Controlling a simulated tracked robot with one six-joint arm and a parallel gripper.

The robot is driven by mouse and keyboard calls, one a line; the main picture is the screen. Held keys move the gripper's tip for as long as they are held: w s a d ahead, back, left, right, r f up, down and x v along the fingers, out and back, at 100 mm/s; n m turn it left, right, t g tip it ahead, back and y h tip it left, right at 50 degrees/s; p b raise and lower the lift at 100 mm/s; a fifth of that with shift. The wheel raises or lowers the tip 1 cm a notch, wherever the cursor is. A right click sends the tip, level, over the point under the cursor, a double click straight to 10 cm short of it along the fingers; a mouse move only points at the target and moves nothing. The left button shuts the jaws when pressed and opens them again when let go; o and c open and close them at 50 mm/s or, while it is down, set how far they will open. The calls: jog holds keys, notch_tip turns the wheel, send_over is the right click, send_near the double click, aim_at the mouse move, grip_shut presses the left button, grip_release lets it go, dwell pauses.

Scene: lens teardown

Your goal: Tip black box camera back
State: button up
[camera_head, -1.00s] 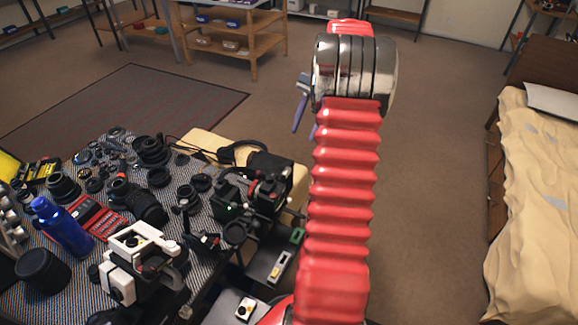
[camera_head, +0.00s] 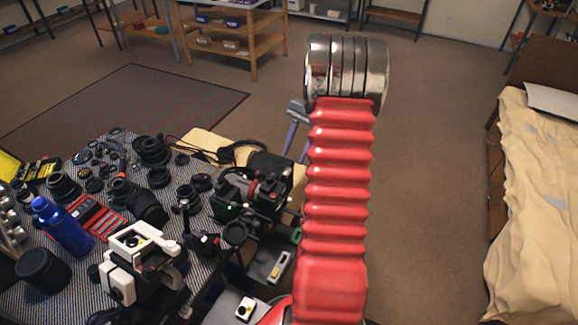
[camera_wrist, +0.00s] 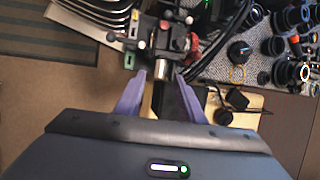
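A black boxy device with a small green light (camera_head: 230,203), likely the black box camera, stands at the table's right edge among other black and red parts. In the wrist view it shows at the top (camera_wrist: 180,12), with a silver cylinder and a red part beside it. My gripper (camera_wrist: 161,76) is open, its two purple fingers pointing toward the device. The silver cylinder and a dark part lie between the fingers in the picture; I cannot tell whether they touch. In the head view my gripper (camera_head: 296,150) is partly hidden behind my red arm, right of the device.
The patterned table (camera_head: 60,290) is crowded with lenses, a blue bottle (camera_head: 62,228), a red tool case (camera_head: 98,222) and a white device (camera_head: 140,240). A cream surface (camera_head: 200,140) with dark cables lies behind the device. Open floor is to the right, before a bed (camera_head: 540,190).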

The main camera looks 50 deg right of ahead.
aim_at(288, 170)
jog(key=x, duration=0.5)
jog(key=shift+a+f, duration=0.15)
jog(key=shift+f, duration=0.15)
grip_shut()
dwell(0.4)
jog(key=shift+a, duration=0.15)
jog(key=shift+s, duration=0.1)
